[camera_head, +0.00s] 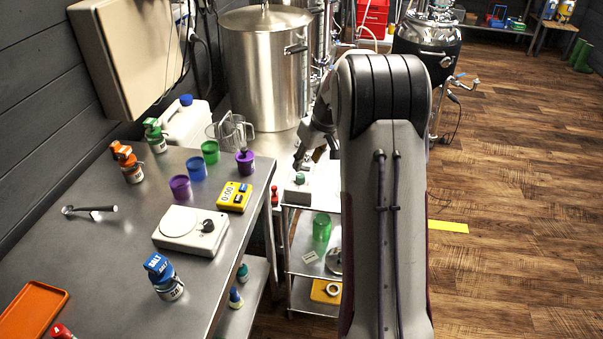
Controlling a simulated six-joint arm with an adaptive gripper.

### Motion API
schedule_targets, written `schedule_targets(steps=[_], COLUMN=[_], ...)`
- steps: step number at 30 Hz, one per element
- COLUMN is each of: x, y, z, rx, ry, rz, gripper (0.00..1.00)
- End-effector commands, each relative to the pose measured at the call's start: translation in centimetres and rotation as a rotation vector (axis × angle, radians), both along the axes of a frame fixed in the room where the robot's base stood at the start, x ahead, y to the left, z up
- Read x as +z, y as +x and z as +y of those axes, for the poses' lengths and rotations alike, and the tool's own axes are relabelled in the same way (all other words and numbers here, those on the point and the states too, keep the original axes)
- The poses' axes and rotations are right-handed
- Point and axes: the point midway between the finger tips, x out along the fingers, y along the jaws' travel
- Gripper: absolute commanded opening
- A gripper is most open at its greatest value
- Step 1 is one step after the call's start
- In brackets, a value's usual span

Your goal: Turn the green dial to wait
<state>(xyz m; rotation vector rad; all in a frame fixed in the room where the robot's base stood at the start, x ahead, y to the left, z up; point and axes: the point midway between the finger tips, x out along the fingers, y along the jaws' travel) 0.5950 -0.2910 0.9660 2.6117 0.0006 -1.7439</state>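My arm hides part of the gripper and the cart's right side. I cannot tell whether the fingers touch the dial or how far apart they are.
A steel table (110,250) at left holds a white hot plate (190,230), a yellow timer (234,197), coloured cups and several jars. A green cup (321,228) is on the lower shelf. A large kettle (265,70) stands behind.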

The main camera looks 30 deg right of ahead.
Motion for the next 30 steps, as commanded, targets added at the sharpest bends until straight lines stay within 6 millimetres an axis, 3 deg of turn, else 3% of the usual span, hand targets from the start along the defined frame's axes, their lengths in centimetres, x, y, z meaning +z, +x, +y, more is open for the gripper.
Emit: schedule_targets(steps=[11, 30], x=[-1.2, -6.8], y=[0.5, 2.8], z=[0.0, 0.0], rx=[0.000, 0.000], ry=[0.002, 0.001], rz=[0.002, 0.000], gripper=[0.36, 0.36])
